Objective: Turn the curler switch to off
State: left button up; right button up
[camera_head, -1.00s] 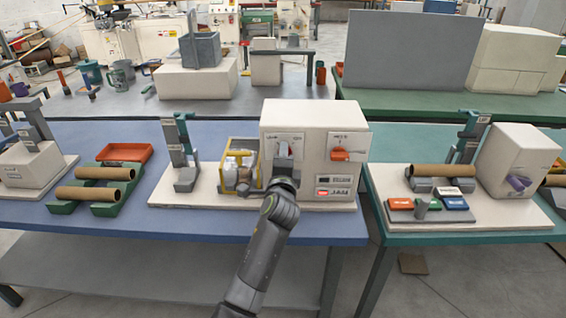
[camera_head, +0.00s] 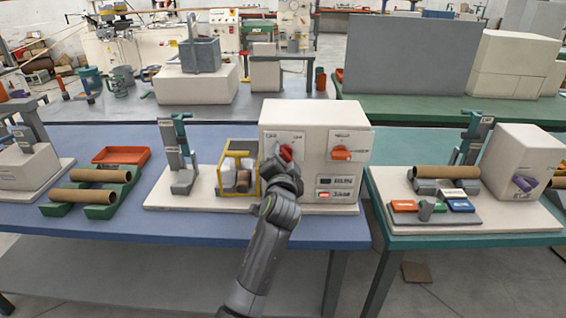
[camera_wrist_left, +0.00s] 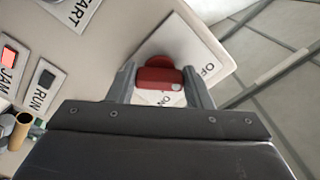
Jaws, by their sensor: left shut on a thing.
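The curler switch (camera_head: 286,152) is a red knob at the upper left of the white machine's front panel. In the left wrist view the red knob (camera_wrist_left: 158,75) sits between my two fingers, over a white plate (camera_wrist_left: 203,58) lettered OFF and ON. A pale dot shows at the right end of its handle, but I cannot tell which word it marks. My left gripper (camera_head: 283,160) is shut on the knob and hides part of the plate in the head view. The fingers (camera_wrist_left: 160,82) lie on either side of the handle. My right gripper is not in view.
An orange knob (camera_head: 341,154) sits to the right on the same panel, above small RUN and JAM (camera_head: 338,194) indicators; JAM glows red. A yellow-framed guard (camera_head: 239,172) stands close to the left. Cardboard tubes lie on a green rack (camera_head: 118,190) farther left.

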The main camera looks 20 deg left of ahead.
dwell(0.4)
pick_arm(q)
jog(key=o, duration=1)
jog(key=shift+f, duration=0.1)
